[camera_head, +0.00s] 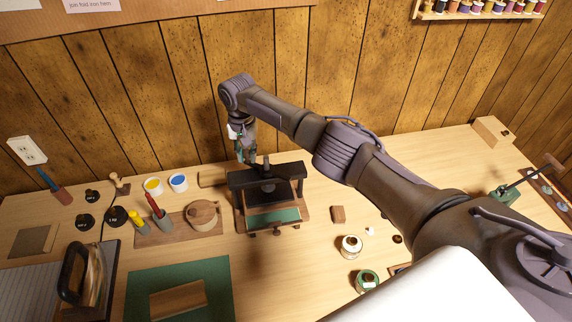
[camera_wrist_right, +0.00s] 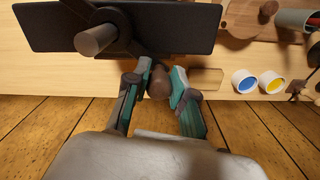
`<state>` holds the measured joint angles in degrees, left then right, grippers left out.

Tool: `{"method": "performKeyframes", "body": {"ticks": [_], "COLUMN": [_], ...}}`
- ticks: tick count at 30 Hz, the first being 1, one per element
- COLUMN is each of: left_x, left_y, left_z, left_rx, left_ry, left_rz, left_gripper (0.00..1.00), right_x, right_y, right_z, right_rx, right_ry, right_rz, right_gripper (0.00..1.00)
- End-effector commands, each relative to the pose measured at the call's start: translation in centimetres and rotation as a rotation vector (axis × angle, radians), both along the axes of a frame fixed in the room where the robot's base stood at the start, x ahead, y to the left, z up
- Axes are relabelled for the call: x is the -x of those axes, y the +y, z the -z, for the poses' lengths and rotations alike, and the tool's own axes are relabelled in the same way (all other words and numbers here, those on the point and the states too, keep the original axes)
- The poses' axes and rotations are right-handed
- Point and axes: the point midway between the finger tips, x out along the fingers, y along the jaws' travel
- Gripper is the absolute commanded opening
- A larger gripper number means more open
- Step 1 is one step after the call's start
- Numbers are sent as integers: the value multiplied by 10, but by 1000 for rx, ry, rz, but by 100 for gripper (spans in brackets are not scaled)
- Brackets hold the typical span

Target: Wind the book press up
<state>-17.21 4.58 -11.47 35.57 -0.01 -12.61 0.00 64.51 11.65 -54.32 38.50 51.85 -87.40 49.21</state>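The book press (camera_head: 290,178) stands on the wooden bench, with a dark crossbar, a screw in its middle and a green bed (camera_head: 285,213) at the front. My right gripper (camera_head: 246,156) reaches down at the back left of the press. In the right wrist view, the press's dark top (camera_wrist_right: 180,28) and the grey screw end (camera_wrist_right: 95,40) show. A brown handle knob (camera_wrist_right: 158,84) sits between the two teal-padded fingers of my right gripper (camera_wrist_right: 162,82), which look closed on both its sides. The arm of the handle is partly hidden. My left gripper is not in view.
Yellow (camera_head: 153,186) and blue (camera_head: 178,182) paint pots and a round wooden box (camera_head: 202,214) stand left of the press. An iron (camera_head: 85,274) and a green mat (camera_head: 140,291) are at front left. A small brown block (camera_head: 338,214) and jars (camera_head: 351,246) lie right. The panelled wall is close behind.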

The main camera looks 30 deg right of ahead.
Motion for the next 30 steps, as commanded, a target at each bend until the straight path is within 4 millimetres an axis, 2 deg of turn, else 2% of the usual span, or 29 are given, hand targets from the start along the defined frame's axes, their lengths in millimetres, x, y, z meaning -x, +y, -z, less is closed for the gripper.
{"method": "performKeyframes", "body": {"ticks": [1, 4, 14, 30], "left_x": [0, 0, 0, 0], "left_y": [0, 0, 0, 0], "left_z": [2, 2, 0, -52], "left_rx": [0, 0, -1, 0], "left_ry": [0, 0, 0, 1], "left_rz": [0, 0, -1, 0], "left_gripper": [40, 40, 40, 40], "right_x": [-1, -1, -1, -1], "right_y": [0, 0, -2, -2], "right_z": [0, 1, -2, -51], "right_rx": [-1, 0, 2, 2], "right_ry": [-2, -2, -1, 0], "right_rz": [-1, -1, 1, 0], "right_gripper": [34, 50, 50, 50]}}
